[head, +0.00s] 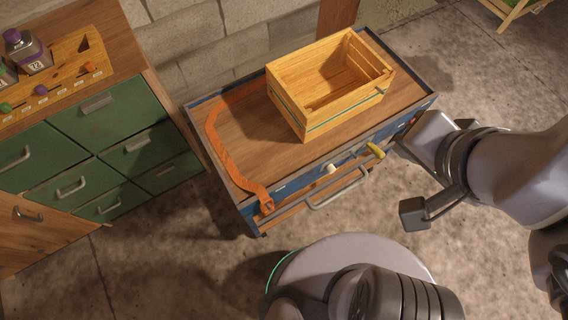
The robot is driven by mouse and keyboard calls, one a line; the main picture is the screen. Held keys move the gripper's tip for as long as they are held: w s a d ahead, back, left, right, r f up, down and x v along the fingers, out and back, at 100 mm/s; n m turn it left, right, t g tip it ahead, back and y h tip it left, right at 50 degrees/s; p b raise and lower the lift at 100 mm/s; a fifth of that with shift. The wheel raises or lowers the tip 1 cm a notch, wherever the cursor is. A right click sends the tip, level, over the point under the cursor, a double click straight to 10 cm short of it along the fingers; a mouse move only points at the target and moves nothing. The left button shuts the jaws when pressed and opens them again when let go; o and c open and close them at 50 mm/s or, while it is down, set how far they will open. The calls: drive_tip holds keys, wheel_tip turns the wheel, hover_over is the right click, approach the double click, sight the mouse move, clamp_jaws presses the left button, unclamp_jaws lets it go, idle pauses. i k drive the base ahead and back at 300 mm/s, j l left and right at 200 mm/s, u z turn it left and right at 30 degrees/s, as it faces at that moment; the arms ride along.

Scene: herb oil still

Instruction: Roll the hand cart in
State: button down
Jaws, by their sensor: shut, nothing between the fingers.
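The hand cart (235,125) stands in the middle of the head view, with a blue metal frame and a wooden top. A metal bar handle (340,193) runs along its near side. A yellow grip (376,151) and a pale knob (331,168) sit above the handle. A slatted wooden crate (305,110) stands on the cart top and looks empty. An orange strap (222,155) lies along the left of the top, ending at the near left corner. My gripper (407,143) is shut and empty at the cart's near right corner; its fingertips are hard to make out.
A green drawer cabinet (108,118) stands at the left, with a wooden bottle rack (62,72) on its top. A block wall (230,45) is behind the cart. Bare concrete floor (150,255) lies in front and to the right. A wooden stand (512,12) is at the top right.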

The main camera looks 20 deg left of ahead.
sight(266, 150)
drive_tip(key=k+j+u, duration=0.15)
drive_tip(key=k+j+z, duration=0.15)
drive_tip(key=k, duration=0.15)
drive_tip(key=k+j+z, duration=0.15)
drive_tip(key=k, duration=0.2)
